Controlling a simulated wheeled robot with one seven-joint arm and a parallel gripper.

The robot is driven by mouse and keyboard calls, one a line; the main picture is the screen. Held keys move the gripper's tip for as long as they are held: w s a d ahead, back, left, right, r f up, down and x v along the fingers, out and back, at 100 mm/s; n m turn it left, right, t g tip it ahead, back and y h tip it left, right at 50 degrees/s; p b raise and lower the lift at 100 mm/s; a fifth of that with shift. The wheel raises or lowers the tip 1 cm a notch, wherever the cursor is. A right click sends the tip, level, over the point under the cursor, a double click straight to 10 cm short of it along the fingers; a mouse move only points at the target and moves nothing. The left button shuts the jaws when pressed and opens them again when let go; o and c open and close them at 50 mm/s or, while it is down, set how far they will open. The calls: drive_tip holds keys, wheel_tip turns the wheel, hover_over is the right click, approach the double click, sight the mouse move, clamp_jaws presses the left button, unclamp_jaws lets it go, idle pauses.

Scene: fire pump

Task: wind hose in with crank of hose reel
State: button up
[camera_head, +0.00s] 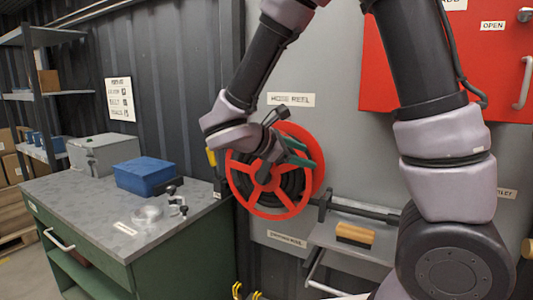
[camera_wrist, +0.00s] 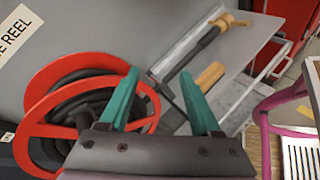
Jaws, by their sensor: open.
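The hose reel (camera_head: 243,188) has red spoked rims and dark hose wound inside, and it is mounted on the grey wall under a "HOSE REEL" label. It also fills the left of the wrist view (camera_wrist: 38,131). My gripper (camera_head: 304,153) is in front of the upper right part of the reel. Its teal fingers are apart with nothing between them, and they also show in the wrist view (camera_wrist: 160,75). The right finger is clear of the reel, and the left finger overlaps its rim. A dark hub stub shows at the reel's centre; I cannot make out the crank handle clearly.
Right of the reel are a shelf (camera_head: 325,236) with a wooden block (camera_head: 354,235) and a dark bar (camera_head: 365,211). A green workbench (camera_head: 90,215) with a blue box (camera_head: 144,175) stands left. A red cabinet (camera_head: 500,70) hangs upper right.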

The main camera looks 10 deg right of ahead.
drive_tip(key=w+a+f+n+t+y, duration=0.1)
drive_tip(key=w+a+f+n+t, duration=0.1)
drive_tip(key=a+n+t, duration=0.95)
drive_tip(key=w+d+m+g, duration=0.1)
drive_tip(key=w, duration=0.1)
drive_tip(key=w+d+m+g, duration=0.1)
drive_tip(key=w, duration=0.2)
drive_tip(key=w+d+m+g, duration=0.1)
drive_tip(key=w, duration=0.2)
drive_tip(key=shift+w+d, duration=0.25)
drive_tip(key=shift+d, duration=0.1)
drive_tip(key=shift+c, duration=0.3)
clamp_jaws()
